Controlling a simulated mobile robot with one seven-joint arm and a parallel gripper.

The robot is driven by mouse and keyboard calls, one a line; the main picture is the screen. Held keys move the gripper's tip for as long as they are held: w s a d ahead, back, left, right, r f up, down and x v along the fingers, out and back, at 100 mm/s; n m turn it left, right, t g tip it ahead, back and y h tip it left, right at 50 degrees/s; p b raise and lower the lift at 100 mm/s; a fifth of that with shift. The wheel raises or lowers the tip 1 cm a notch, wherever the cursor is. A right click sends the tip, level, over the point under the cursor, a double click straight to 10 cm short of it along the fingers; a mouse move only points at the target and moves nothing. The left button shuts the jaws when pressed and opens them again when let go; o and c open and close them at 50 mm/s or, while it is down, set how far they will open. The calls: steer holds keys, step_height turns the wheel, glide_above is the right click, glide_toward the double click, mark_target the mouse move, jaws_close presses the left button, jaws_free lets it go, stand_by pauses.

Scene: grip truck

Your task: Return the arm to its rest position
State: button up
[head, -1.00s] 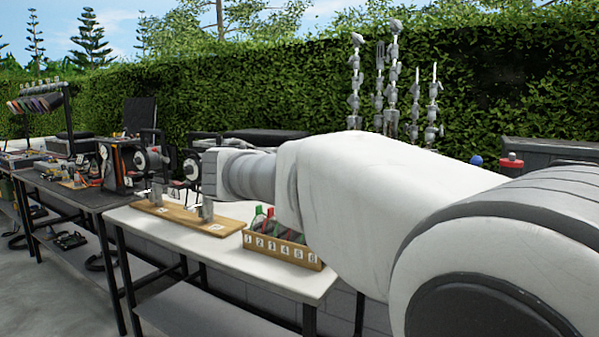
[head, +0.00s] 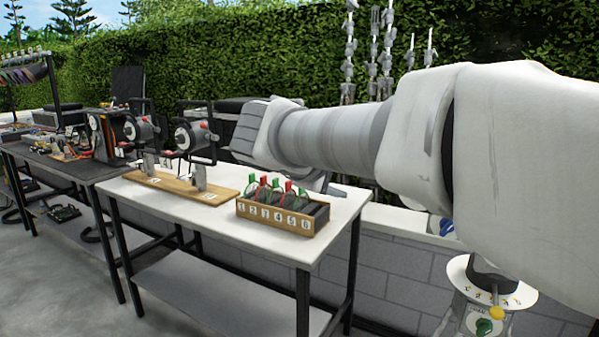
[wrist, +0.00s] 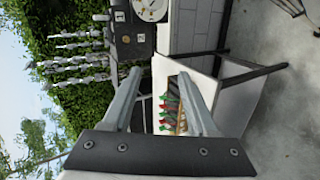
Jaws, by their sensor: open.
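My arm reaches in from the right of the head view, above the white table (head: 345,212). The gripper fingers are hidden there behind the arm and wrist. In the wrist view my gripper (wrist: 160,85) shows two grey fingers spread apart with nothing between them. Past the fingers, the white table and the numbered wooden box (wrist: 172,103) with red and green handled items show sideways. In the head view this box (head: 275,222) stands on the table below my forearm, apart from it.
A wooden board (head: 175,190) with grey upright blocks lies on the white table. Dark reel devices (head: 195,133) stand behind it. A dark table (head: 75,172) with tools is at left. A round white dial stand (head: 490,290) is at lower right, under my arm. A hedge (head: 250,60) stands behind.

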steer(key=s+d+f+m+g+y, duration=0.1)
steer(key=s+d+f+m+g, duration=0.1)
steer(key=s+d+f, duration=0.3)
steer(key=s+d+f+m+g+y, duration=0.1)
steer(key=s+d+f+m+y, duration=0.15)
steer(key=s, duration=0.45)
steer(key=s+f+m+g+y, duration=0.25)
steer(key=s+f+m, duration=0.35)
steer(key=s+f, duration=0.5)
step_height(320, 180, up, 17)
steer(key=s+y+p, duration=0.1)
steer(key=p, duration=1.4)
steer(key=shift+s+a+t+p, duration=0.2)
steer(key=shift+a+t+p, duration=0.15)
steer(key=shift+t, duration=0.1)
